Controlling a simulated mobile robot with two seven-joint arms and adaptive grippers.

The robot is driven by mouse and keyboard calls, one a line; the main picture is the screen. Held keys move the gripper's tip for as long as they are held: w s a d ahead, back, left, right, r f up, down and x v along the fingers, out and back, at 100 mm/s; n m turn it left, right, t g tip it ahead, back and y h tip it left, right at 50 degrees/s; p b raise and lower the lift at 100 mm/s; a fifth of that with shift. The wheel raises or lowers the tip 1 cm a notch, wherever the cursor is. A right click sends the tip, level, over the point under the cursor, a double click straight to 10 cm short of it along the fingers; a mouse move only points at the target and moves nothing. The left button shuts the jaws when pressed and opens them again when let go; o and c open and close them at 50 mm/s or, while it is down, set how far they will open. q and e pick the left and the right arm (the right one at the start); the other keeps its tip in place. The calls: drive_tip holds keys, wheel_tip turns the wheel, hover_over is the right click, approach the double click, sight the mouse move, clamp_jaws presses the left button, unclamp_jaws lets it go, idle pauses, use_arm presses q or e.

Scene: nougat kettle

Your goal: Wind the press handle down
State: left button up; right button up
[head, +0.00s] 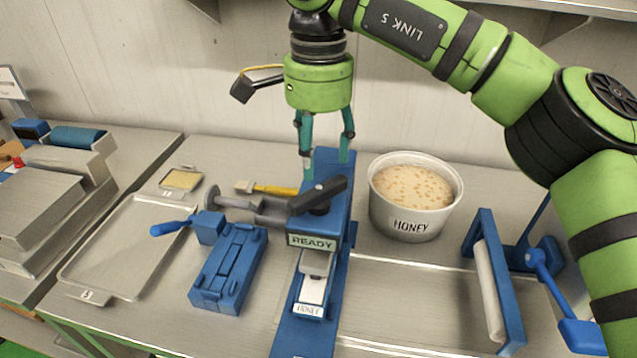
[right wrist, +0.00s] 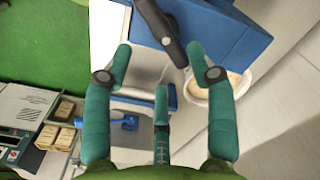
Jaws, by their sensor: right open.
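The press (head: 337,225) is a blue upright frame with a READY sign (head: 313,242) on its front. Its dark grey handle bar (head: 330,192) lies across the top on a round hub, tilted up to the right. My right gripper (head: 326,162) is open and empty, fingers pointing down, just behind the handle at the top of the press. In the right wrist view, the dark handle bar (right wrist: 160,28) reaches near the spread fingertips, beside the blue press top (right wrist: 225,30). I cannot tell whether any finger touches it. My left gripper is not in view.
A white HONEY tub (head: 410,222) stands right of the press. A blue frame with a white roller (head: 488,285) is farther right. Left are a blue mould (head: 228,270), a brush (head: 270,189) and a metal tray (head: 120,250).

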sight(318, 192)
wheel_tip(318, 192, down, 6)
drive_tip(key=shift+r+p, duration=0.2)
drive_tip(key=shift+p, duration=0.7)
drive_tip(key=shift+f, duration=0.6)
drive_tip(key=shift+c, duration=0.4)
clamp_jaws()
